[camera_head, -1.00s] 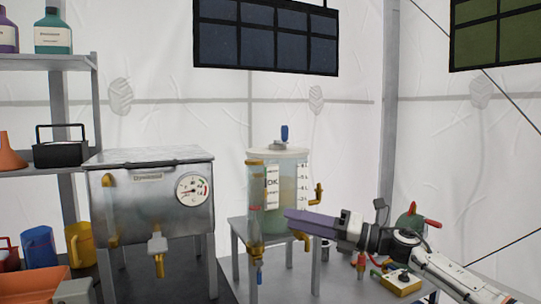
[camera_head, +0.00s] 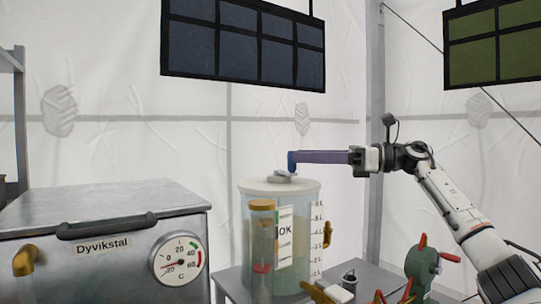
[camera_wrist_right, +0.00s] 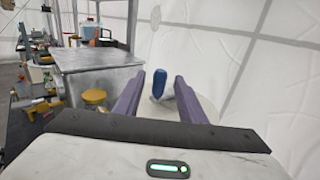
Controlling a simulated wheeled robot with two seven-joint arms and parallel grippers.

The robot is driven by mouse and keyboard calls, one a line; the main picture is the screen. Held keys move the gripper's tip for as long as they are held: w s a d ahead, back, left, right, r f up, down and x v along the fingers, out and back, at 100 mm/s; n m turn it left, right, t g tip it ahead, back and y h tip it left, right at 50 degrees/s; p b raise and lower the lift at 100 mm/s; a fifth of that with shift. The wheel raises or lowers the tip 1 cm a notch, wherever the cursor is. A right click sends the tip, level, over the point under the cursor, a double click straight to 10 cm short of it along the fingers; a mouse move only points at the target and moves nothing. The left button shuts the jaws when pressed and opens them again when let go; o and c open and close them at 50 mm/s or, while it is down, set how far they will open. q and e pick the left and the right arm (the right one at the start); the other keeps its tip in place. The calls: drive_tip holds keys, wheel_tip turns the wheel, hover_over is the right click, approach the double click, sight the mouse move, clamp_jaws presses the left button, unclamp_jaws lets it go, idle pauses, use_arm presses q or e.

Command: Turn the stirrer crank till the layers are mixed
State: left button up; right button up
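The clear stirrer tank (camera_head: 250,235) stands on a small grey table, with a white lid (camera_head: 256,186) and an "OK" label strip. Its contents look pale green-grey and beige; the layer boundaries are hard to make out. The crank's upright blue handle (camera_head: 291,167) rises above the grey crank hub (camera_head: 281,178) on the lid. My right gripper (camera_head: 296,157) is level with the handle. In the right wrist view, its purple fingers (camera_wrist_right: 161,76) are apart, with the blue handle (camera_wrist_right: 158,84) between them and gaps visible. My left gripper is out of view.
A metal box (camera_head: 100,215) with a dial (camera_head: 177,258) stands left of the tank. A dark green item with a red handle (camera_head: 422,266) is at the lower right, below my right arm. Dark panels (camera_head: 245,45) hang above.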

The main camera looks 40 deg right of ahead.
drive_tip(key=p+x, duration=0.1)
drive_tip(key=x, duration=0.6)
drive_tip(key=shift+w+a, duration=0.2)
drive_tip(key=shift+w, duration=0.15)
drive_tip(key=shift+f, duration=0.1)
clamp_jaws()
